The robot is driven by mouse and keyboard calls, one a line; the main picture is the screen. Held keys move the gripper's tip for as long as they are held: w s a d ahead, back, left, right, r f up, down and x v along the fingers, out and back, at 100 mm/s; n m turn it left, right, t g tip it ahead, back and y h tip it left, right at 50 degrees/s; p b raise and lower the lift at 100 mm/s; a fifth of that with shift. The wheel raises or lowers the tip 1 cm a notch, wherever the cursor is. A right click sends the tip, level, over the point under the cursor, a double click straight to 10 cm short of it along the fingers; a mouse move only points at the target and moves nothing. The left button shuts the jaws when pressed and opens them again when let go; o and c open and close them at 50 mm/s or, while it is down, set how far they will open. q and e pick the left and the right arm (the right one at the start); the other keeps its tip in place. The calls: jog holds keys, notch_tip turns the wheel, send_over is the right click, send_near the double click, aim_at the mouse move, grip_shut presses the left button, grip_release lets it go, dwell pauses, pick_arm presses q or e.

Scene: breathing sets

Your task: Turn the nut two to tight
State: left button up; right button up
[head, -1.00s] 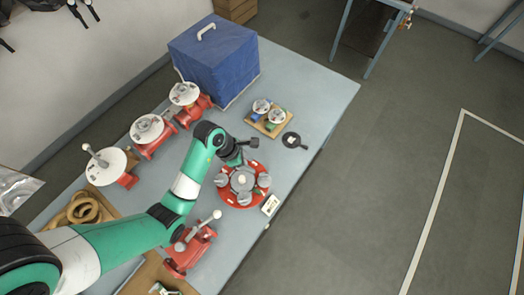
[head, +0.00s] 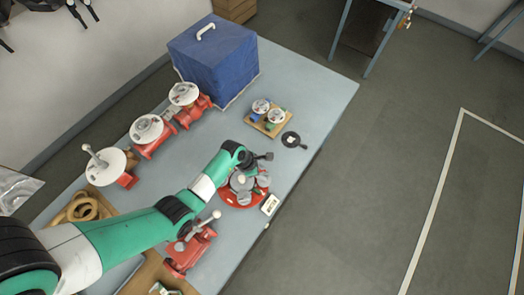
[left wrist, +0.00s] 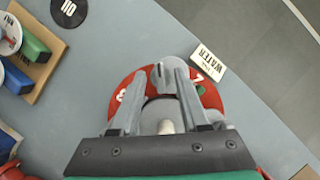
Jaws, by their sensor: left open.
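A round red flange plate (head: 231,201) lies on the bench with several grey nuts around a pale centre post (head: 241,179). My left gripper (head: 250,168) is over its far side and partly hides it. In the left wrist view the gripper (left wrist: 158,80) is open, its two fingers pointing at the plate's rim. A grey nut (left wrist: 161,75) shows between the fingertips; I cannot tell whether they touch it. A white "2" (left wrist: 197,77) is on the red rim just right of this nut, and a "3" shows at left. My right gripper is not in view.
A white label block (head: 270,204) reading WATER in the wrist view lies beside the plate. Red valves (head: 189,250) and a blue covered box (head: 213,65) also stand on the bench.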

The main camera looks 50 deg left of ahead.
pick_arm(q)
grip_shut()
jog(key=shift+m, duration=0.3)
jog(key=m+g+h+b, duration=0.1)
jog(key=m, duration=0.1)
jog(key=shift+a+m, duration=0.1)
jog(key=shift+m, duration=0.3)
jog(key=m, duration=0.1)
jog(key=m+b, duration=0.1)
jog(key=shift+w+f+m+g+h, duration=0.1)
jog(key=shift+w+m+g+h, duration=0.05)
jog(key=shift+m+g+h, duration=0.2)
jog(key=m+g+b, duration=0.1)
jog(key=m+b, duration=0.1)
jog(key=m+g+b, duration=0.1)
jog(key=m+b, duration=0.1)
jog(key=shift+w+f+m+h, duration=0.1)
jog(key=shift+m+h, duration=0.15)
jog(key=m+b, duration=0.2)
jog(key=m+g+b, duration=0.1)
jog(key=m+b, duration=0.1)
jog(key=shift+w+g, duration=0.1)
jog(key=shift+g, duration=0.15)
jog(key=shift+m+g+y+b, duration=0.4)
jog(key=shift+m+g+b, duration=0.1)
jog(key=shift+m+b, duration=1.1)
jog(key=shift+r, duration=0.2)
